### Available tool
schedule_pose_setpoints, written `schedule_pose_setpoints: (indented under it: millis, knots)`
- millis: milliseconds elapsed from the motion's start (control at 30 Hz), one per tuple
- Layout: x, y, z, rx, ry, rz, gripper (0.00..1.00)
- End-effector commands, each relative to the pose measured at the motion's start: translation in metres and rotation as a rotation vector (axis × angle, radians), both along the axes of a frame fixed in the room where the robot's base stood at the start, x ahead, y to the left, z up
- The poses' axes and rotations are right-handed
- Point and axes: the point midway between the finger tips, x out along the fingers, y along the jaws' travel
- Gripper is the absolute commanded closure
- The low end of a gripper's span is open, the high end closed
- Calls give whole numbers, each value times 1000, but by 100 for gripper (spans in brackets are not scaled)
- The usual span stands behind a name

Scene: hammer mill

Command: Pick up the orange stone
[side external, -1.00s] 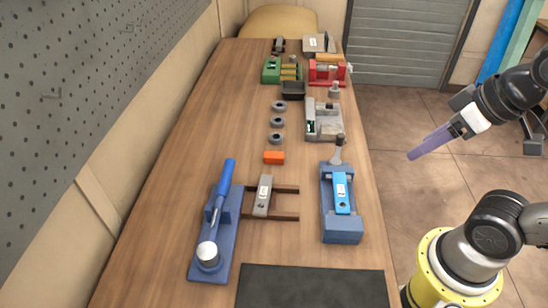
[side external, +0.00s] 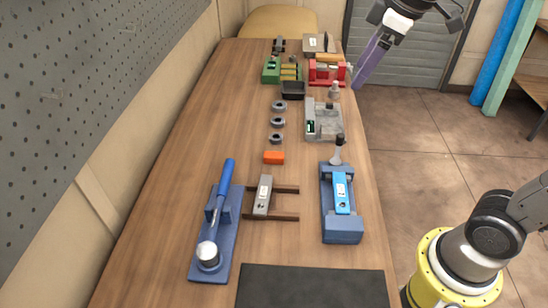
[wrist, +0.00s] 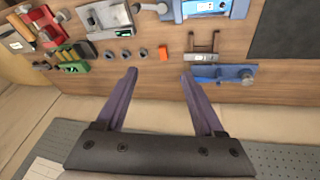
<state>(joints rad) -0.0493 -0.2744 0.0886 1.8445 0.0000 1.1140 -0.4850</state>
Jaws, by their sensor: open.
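The orange stone (side external: 274,157) is a small block lying on the wooden table, in line with several dark grey rings. It also shows in the wrist view (wrist: 190,42), beyond the fingertips and nearer the right finger. My gripper (side external: 359,83) is at the far right edge of the table in the side view, well away from the stone. In the wrist view my gripper (wrist: 158,76) has its two purple fingers spread wide with nothing between them.
Grey rings (side external: 277,122) lie behind the stone, with a black tray (side external: 292,90) beyond. A grey machine (side external: 322,120) and a blue vise (side external: 341,205) stand to the right. A blue lever tool (side external: 215,230) is front left. The table's left side is bare.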

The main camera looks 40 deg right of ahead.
Motion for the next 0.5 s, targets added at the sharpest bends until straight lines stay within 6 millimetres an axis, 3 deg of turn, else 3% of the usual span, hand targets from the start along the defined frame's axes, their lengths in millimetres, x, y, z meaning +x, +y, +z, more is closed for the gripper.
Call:
schedule_pose_setpoints:
  millis: [33,167,300,500]
  knots:
    - [23,4,-4,-11,31,35,30]
    - [73,15,-20,-35,98,117,30]
    - [121,29,-53,-51,175,186,30]
    - [167,48,-114,-60,280,231,30]
